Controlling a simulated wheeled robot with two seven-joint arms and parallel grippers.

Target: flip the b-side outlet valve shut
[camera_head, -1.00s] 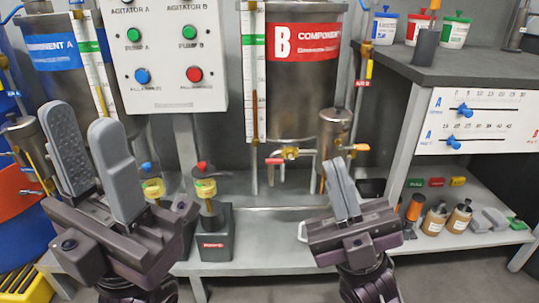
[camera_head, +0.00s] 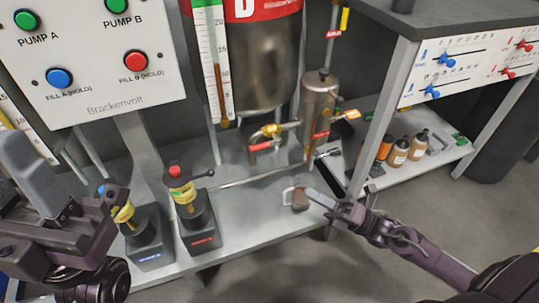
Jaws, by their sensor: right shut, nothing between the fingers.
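The big steel B tank (camera_head: 262,62) with its red label stands at the back centre. Below it is a brass valve (camera_head: 275,131) with a red-gripped handle (camera_head: 262,146), which I take as the b-side outlet valve. The handle lies roughly sideways. My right gripper (camera_head: 295,194) is shut and empty. It appears below and right of the valve in the picture, over the grey shelf, apart from the handle. My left gripper (camera_head: 25,170) is at the left edge, partly cut off, far from the valve; its finger gap is unclear.
A pump with a red cap (camera_head: 176,172) stands left on the shelf (camera_head: 245,215). A thin pipe crosses between. The control panel (camera_head: 90,60) hangs upper left.

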